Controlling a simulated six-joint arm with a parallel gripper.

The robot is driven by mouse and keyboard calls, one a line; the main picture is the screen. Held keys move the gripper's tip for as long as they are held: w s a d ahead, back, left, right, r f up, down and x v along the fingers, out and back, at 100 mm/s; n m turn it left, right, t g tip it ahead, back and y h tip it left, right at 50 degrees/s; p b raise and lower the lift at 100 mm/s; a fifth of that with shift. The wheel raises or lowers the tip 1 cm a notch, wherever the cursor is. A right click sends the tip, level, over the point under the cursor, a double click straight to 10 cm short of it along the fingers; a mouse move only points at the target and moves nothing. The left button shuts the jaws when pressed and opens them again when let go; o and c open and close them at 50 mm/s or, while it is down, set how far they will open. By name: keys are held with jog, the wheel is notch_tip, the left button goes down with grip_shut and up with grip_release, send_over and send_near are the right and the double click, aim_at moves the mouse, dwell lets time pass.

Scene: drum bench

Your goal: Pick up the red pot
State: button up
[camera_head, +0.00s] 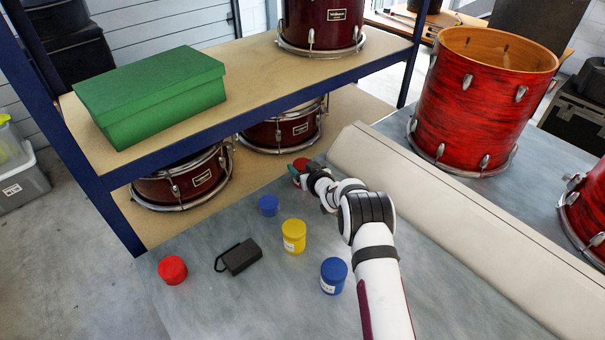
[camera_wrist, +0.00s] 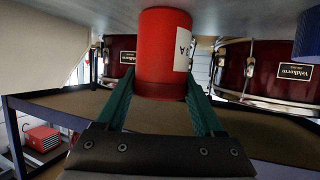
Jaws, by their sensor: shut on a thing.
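A red pot (camera_wrist: 163,50) with a white label sits between the green fingers of my gripper (camera_wrist: 165,98) in the wrist view. The fingers are shut on its sides. In the head view my gripper (camera_head: 304,170) is at the far side of the grey bench top, by the shelf, and part of the held red pot (camera_head: 299,165) shows at its tip. I cannot tell whether the pot touches the bench. A second red object, a short red pot (camera_head: 172,270), stands at the bench's left front, away from my gripper.
A yellow pot (camera_head: 293,236), a blue pot (camera_head: 334,276), a smaller blue object (camera_head: 269,205) and a black box with a loop (camera_head: 239,257) stand on the bench. A shelf with drums and a green box (camera_head: 155,95) lies behind. A long beige ledge (camera_head: 450,195) borders the right.

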jog(key=shift+c, duration=1.4)
jog(key=shift+r, duration=0.1)
